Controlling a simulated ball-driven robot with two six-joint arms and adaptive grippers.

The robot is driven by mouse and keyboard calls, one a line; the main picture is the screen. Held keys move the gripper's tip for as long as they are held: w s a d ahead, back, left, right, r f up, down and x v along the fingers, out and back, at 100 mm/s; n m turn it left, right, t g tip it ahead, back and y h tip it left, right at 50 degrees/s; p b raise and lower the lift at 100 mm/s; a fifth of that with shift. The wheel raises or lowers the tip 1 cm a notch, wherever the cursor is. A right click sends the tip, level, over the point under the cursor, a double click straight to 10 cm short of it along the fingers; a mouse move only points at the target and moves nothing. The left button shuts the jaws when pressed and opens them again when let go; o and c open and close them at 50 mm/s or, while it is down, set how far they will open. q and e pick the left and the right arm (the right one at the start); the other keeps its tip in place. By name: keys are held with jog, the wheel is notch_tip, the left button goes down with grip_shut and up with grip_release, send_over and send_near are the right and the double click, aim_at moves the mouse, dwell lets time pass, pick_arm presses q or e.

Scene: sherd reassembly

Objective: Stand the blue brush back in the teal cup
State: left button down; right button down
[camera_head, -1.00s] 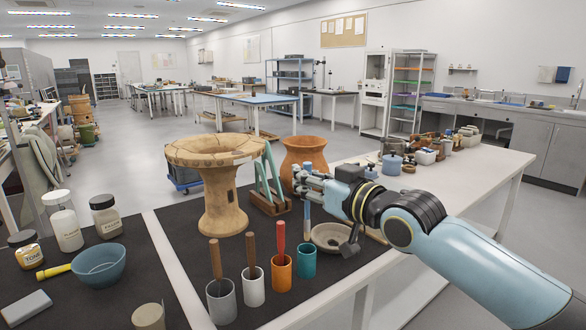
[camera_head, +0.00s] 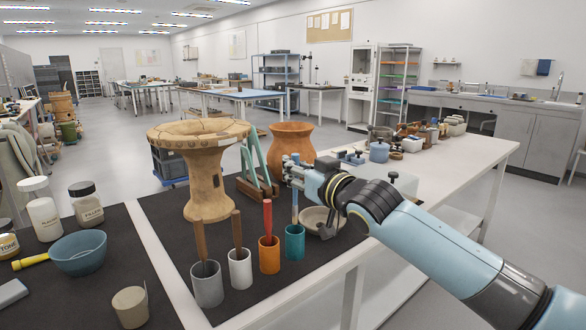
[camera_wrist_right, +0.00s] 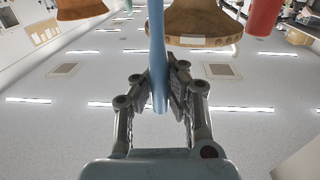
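The blue brush (camera_head: 295,207) is upright directly over the teal cup (camera_head: 295,243). Its lower end meets the cup's mouth; I cannot tell how far inside it reaches. My right gripper (camera_head: 293,170) is above the cup, shut on the brush's upper part. In the right wrist view the blue brush (camera_wrist_right: 156,60) runs between the two fingers of the right gripper (camera_wrist_right: 161,88). My left gripper is not in view.
An orange cup (camera_head: 269,258) with a red brush, a white cup (camera_head: 240,270) and a grey cup (camera_head: 207,288) with brown-handled tools stand left of the teal cup.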

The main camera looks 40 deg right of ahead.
aim_at(296, 201)
jog(key=shift+f+b, duration=1.5)
jog(key=shift+f, duration=2.1)
jog(key=c, duration=1.4)
grip_release()
jog(key=shift+s, duration=0.15)
jog(key=s, duration=1.1)
jog(key=shift+s, duration=0.35)
jog(key=shift+r, duration=0.1)
